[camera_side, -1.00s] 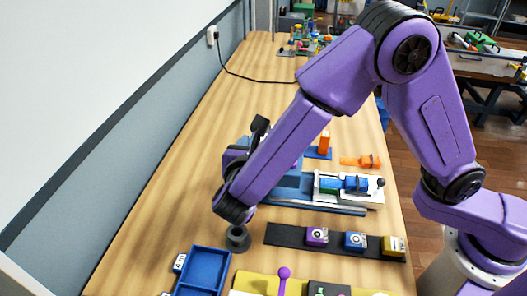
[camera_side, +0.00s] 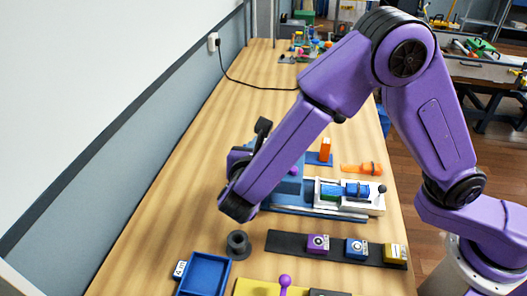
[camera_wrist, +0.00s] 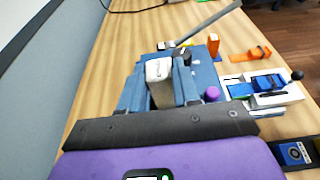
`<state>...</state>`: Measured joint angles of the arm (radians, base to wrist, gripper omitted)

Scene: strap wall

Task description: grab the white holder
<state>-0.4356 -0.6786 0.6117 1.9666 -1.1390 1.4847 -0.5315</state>
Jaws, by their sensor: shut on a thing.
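In the wrist view, a whitish block (camera_wrist: 158,72) with a darker near face, apparently the white holder, stands between the blue-grey fingers of my gripper (camera_wrist: 160,82). The fingers are shut on it from the left and right. Behind it is a blue fixture (camera_wrist: 205,75) with a purple knob (camera_wrist: 212,94). In the side view my purple forearm covers the fingers and the block, so I cannot tell there whether the block is clear of the surface below.
A white-based slide (camera_side: 328,202) with blue and green parts lies right of the fixture. Orange parts (camera_side: 362,169) lie behind it. Nearer are a black ring (camera_side: 238,245), a dark strip (camera_side: 285,242) with several small boxes, and a blue tray (camera_side: 205,275). The wall bounds the left.

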